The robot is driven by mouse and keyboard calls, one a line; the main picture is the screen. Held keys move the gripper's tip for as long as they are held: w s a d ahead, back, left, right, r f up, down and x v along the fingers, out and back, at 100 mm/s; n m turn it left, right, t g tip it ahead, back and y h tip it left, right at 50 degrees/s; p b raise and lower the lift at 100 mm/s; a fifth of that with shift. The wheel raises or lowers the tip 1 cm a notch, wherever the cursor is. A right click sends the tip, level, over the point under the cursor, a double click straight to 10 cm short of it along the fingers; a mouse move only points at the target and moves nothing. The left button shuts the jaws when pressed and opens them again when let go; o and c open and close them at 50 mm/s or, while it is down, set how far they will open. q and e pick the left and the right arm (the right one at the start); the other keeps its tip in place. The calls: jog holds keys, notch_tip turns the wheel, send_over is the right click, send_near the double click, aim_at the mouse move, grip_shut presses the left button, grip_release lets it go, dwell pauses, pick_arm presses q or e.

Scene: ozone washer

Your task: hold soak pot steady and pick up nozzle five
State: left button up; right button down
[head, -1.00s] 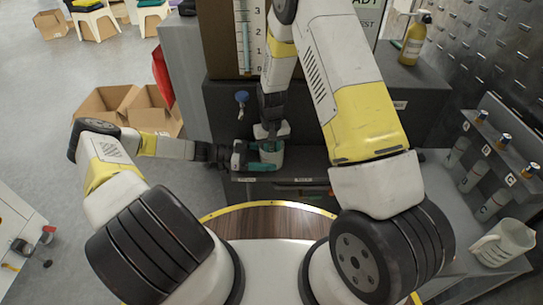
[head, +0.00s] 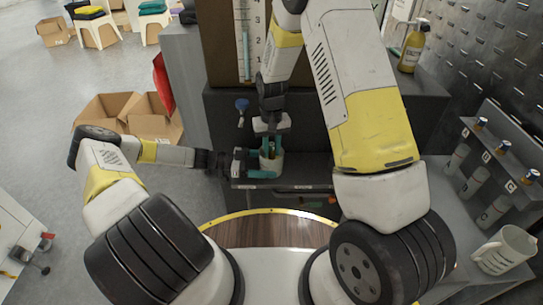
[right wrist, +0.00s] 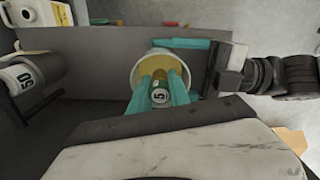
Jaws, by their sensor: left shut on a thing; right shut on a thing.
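The soak pot (head: 277,162) is a small pale cup on the dark bench; in the right wrist view its white rim (right wrist: 136,72) surrounds a yellowish inside. My left gripper (head: 262,165) comes from the left with its teal fingers shut on the pot's sides. My right gripper (head: 271,147) points down over the pot. In the right wrist view its teal fingers (right wrist: 160,92) are shut on nozzle five (right wrist: 160,97), a small piece with a white "5" label. The nozzle is at the pot's mouth; whether its lower end is clear of the rim I cannot tell.
A dark cylinder marked "50" (right wrist: 25,78) lies to the left in the right wrist view. A blue knob (head: 242,104) is on the dark front behind the pot. Labelled bottles (head: 480,180) and a white jug (head: 503,250) stand at the right. Cardboard boxes (head: 130,118) are on the floor.

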aim_at(272, 144)
jog(key=shift+r, duration=2.1)
pick_arm(q)
jog(key=o, duration=1)
jog(key=shift+a, duration=0.1)
jog(key=a, duration=0.4)
jog(key=a+r, duration=0.1)
jog(key=a, duration=0.6)
jog(key=shift+a+r, duration=0.15)
jog(key=shift+a, duration=0.25)
